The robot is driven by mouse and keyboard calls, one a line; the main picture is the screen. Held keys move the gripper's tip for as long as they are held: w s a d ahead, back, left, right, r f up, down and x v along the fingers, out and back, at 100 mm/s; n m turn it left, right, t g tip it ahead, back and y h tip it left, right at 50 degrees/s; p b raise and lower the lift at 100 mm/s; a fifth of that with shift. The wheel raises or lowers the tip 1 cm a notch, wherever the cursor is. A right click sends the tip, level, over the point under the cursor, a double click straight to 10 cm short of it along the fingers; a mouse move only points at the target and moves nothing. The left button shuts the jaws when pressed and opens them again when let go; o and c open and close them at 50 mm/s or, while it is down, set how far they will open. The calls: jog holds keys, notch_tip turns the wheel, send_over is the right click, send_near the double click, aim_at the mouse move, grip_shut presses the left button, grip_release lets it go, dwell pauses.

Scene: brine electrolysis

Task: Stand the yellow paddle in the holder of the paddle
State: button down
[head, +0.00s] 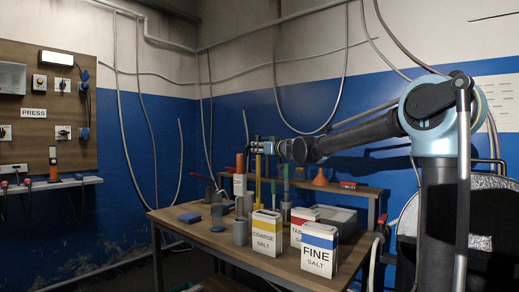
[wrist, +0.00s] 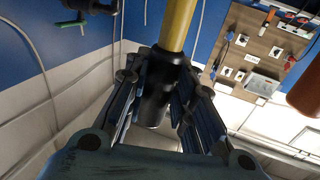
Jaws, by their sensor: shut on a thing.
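The yellow paddle (head: 258,178) hangs upright below my gripper (head: 262,147); its lower end is hidden behind or meets the top of the coarse salt box. In the wrist view my gripper (wrist: 165,95) is shut on the paddle's black grip, and the yellow shaft (wrist: 178,25) runs away from it. A grey upright cylinder (head: 240,233) stands on the table left of the coarse salt box, and looks like a holder. I cannot tell for sure that it is the paddle's. The paddle is to the right of it and above the table.
The coarse salt box (head: 265,234), table salt box (head: 300,228) and fine salt box (head: 319,248) crowd the front right of the table (head: 185,232). An orange-topped tool (head: 239,165) and a green-handled tool (head: 286,175) stand near the paddle.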

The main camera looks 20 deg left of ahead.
jog(key=shift+f, duration=0.1)
dwell(0.3)
jog(key=c, duration=1.3)
grip_release()
jog(key=v, duration=1.2)
jog(key=shift+w+d, duration=0.1)
jog(key=shift+w, duration=0.05)
